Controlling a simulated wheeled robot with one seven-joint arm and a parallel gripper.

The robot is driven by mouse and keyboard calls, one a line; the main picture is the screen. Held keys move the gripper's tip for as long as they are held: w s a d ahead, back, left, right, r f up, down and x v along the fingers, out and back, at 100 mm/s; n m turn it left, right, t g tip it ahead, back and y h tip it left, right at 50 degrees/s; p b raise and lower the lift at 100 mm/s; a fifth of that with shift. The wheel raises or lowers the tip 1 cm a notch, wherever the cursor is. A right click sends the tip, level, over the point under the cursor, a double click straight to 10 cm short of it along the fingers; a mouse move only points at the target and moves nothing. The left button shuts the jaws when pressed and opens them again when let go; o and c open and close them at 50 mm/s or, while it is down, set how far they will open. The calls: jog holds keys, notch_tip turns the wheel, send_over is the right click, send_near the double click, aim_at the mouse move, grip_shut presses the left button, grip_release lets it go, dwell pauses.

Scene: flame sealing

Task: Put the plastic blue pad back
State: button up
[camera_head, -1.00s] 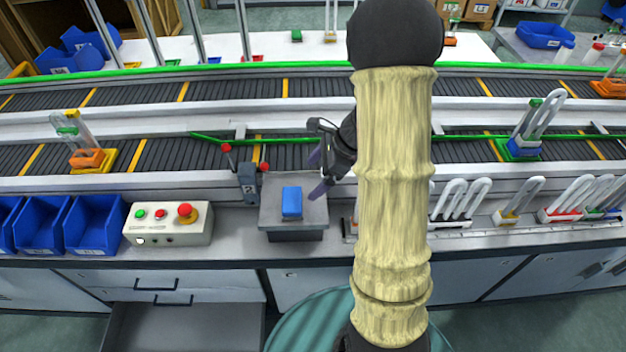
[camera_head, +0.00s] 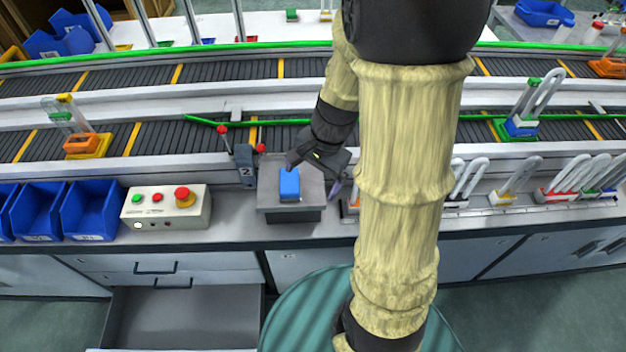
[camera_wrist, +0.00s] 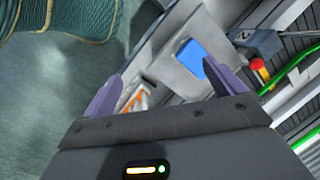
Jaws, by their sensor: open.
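The blue pad (camera_head: 289,184) is a small bright blue block lying on the grey square stand (camera_head: 266,197) beside the post marked 2. It also shows in the wrist view (camera_wrist: 190,57), close to the tip of the right finger. My gripper (camera_head: 313,178) is over the right side of the stand, to the right of the pad. In the wrist view its purple fingers (camera_wrist: 163,80) are spread wide with nothing held between them. Whether the right finger touches the pad cannot be told.
The control box (camera_head: 165,208) and blue bins (camera_head: 92,213) stand to the left. Red-tipped levers rise behind the stand. A rack of glass tubes (camera_head: 575,180) stands to the right, and the conveyor (camera_head: 200,137) runs behind. A drawer (camera_head: 185,315) is open below.

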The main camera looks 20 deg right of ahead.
jog(key=s+r+n+h, duration=0.1)
jog(key=n, duration=0.2)
jog(key=s+a+n+t, duration=0.1)
jog(key=n, duration=0.3)
jog(key=s+r+n+t+h, duration=0.1)
jog(key=s+n, duration=0.1)
jog(key=n, duration=0.1)
jog(key=shift+a+r+n+h, duration=0.3)
jog(key=shift+a+r+n, duration=0.05)
jog(key=shift+n, duration=0.05)
